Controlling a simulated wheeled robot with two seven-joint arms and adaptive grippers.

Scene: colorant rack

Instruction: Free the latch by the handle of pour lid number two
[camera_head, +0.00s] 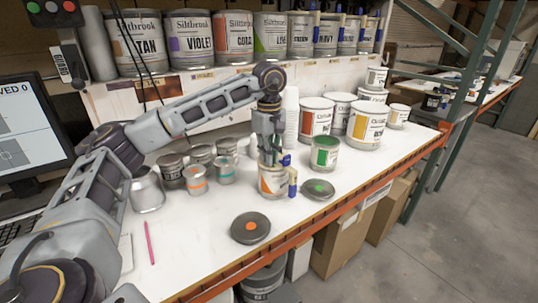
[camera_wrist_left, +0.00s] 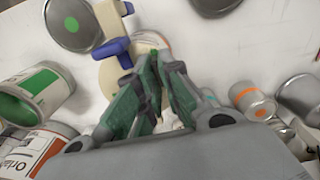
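An orange-labelled can (camera_head: 272,184) stands near the table's front edge, with a cream pour lid partly hidden under my gripper. A blue handle part (camera_head: 292,176) shows at the can's right side. In the left wrist view the blue handle parts (camera_wrist_left: 112,47) and cream lid pieces (camera_wrist_left: 108,78) lie just left of my fingertips. My left gripper (camera_head: 271,158) points down over this can. In the wrist view its green-padded fingers (camera_wrist_left: 160,62) meet or nearly meet at the tips, with nothing clearly between them. No lid number is readable. My right gripper is out of view.
A green-labelled can (camera_head: 324,153) stands to the right. Loose lids with a green dot (camera_head: 318,188) and an orange dot (camera_head: 250,228) lie nearby. Several small cans (camera_head: 195,180) stand left, and larger cans (camera_head: 367,124) behind right. A shelf of cans (camera_head: 200,38) spans the back.

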